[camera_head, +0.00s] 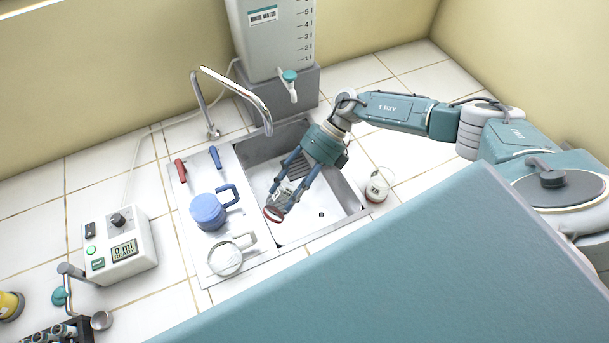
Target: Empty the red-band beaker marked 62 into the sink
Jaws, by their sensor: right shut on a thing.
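My right gripper (281,202) reaches down over the sink (335,187) and is shut on a small glass beaker (274,214) with a red band. The beaker is tilted well over, above the left part of the basin. Its number cannot be read, and the fingers hide part of it. I cannot tell whether liquid is in it or leaving it. Another clear beaker (378,186) with a dark red mark stands upright on the tiles right of the sink. My left gripper is not in view.
A curved tap (240,92) stands behind the sink. A blue mug (208,211) and a clear mug (226,259) stand on the drainboard. A rinse water tank (272,45) is at the back. A control box (119,247) reading "0 ml READY" and a tube rack (62,332) are left.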

